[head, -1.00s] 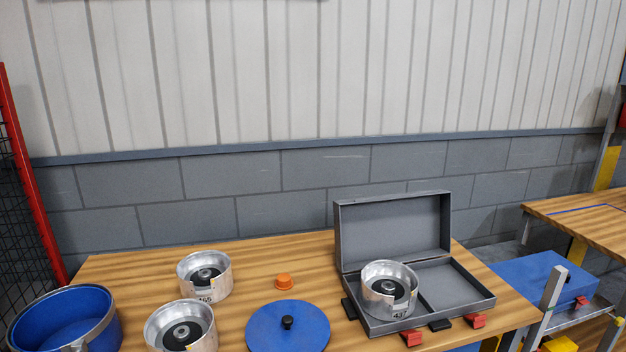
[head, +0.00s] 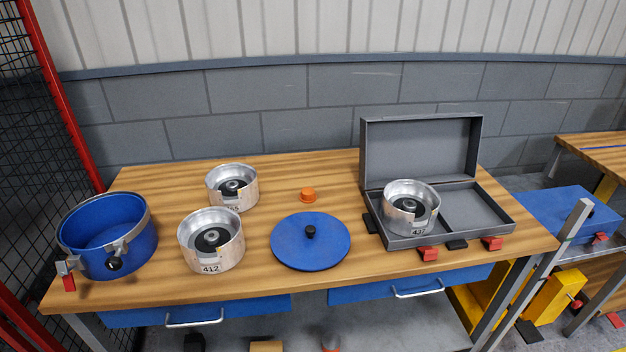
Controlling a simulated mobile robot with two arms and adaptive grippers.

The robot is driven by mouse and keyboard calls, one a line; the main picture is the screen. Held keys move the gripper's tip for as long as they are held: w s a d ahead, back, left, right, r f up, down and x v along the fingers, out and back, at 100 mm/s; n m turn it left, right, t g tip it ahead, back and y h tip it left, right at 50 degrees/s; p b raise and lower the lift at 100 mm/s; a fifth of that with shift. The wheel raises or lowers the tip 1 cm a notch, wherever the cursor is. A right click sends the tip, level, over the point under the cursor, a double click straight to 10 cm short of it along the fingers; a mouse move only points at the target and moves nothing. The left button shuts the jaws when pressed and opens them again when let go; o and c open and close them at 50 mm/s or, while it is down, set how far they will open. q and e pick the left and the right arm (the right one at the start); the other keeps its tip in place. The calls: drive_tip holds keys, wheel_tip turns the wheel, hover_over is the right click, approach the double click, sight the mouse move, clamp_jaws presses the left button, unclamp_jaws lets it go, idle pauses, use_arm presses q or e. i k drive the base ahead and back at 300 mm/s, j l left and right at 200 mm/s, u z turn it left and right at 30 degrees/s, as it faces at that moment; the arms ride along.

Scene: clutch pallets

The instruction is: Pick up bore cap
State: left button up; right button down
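The small orange cap (head: 308,195), which looks like the bore cap, sits on the wooden table (head: 150,290) behind the blue round lid. Three silver clutch drums with dark centres are in view. One drum (head: 232,187) stands left of the cap. Another drum (head: 211,240), marked 412, stands nearer the front edge. The third drum (head: 411,207) sits in the left compartment of the open grey case (head: 470,210). Neither of my grippers shows in the head view.
A blue round lid (head: 290,250) with a black knob lies flat at the table's middle. A blue pot (head: 105,235) with metal clamps stands at the left end. A closed blue case (head: 575,212) lies on a cart at right.

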sight(307, 194)
drive_tip(key=i+l, duration=0.2)
drive_tip(key=l, duration=0.15)
drive_tip(key=i+l+u, duration=0.15)
drive_tip(key=l, duration=0.2)
drive_tip(key=i+l, duration=0.2)
drive_tip(key=l, duration=0.15)
drive_tip(key=j+u, duration=0.05)
